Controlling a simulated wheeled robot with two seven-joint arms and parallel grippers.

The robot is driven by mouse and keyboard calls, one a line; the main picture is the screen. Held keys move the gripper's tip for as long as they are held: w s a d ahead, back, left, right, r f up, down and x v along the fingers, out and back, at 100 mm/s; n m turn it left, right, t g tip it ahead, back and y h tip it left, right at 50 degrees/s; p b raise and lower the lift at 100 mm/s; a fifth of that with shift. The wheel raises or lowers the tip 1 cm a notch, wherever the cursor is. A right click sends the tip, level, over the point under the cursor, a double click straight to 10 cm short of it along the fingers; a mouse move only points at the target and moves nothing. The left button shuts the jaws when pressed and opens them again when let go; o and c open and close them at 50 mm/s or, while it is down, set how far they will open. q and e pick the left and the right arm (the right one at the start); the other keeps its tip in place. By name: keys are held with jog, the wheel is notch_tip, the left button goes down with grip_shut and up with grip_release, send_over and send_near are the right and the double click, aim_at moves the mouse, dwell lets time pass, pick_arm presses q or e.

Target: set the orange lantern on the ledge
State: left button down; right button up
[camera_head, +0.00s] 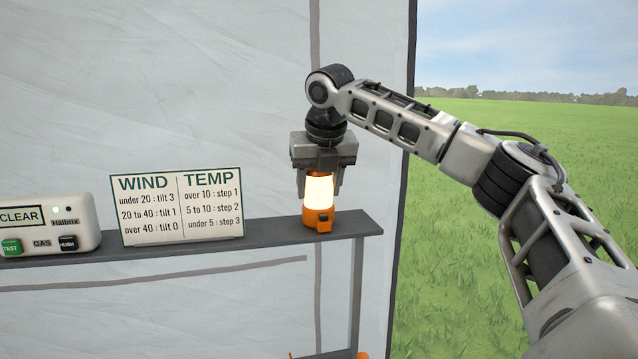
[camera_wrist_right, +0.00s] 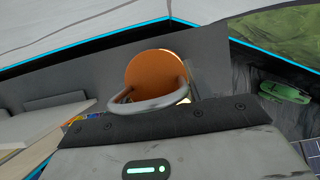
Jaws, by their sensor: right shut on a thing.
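The orange lantern (camera_head: 319,217) stands upright at the right end of the grey ledge (camera_head: 250,230), its pale body glowing. Its base appears to touch the ledge top. My right gripper (camera_head: 320,190) comes down from above and is shut on the lantern's upper part, with a finger on either side. In the right wrist view the lantern's round orange top (camera_wrist_right: 155,75) and its grey wire handle (camera_wrist_right: 148,104) show just beyond the gripper's edge; the fingertips are hidden there. My left gripper is not in view.
A WIND and TEMP card (camera_head: 180,207) stands on the ledge left of the lantern. A white gas alarm box (camera_head: 45,222) with green and black buttons is at the far left. The tent wall (camera_head: 200,90) is close behind. The ledge ends just right of the lantern.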

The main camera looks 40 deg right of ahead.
jog(key=shift+a, duration=0.1)
jog(key=o, duration=1.3)
jog(key=shift+f, duration=0.1)
jog(key=v, duration=1.2)
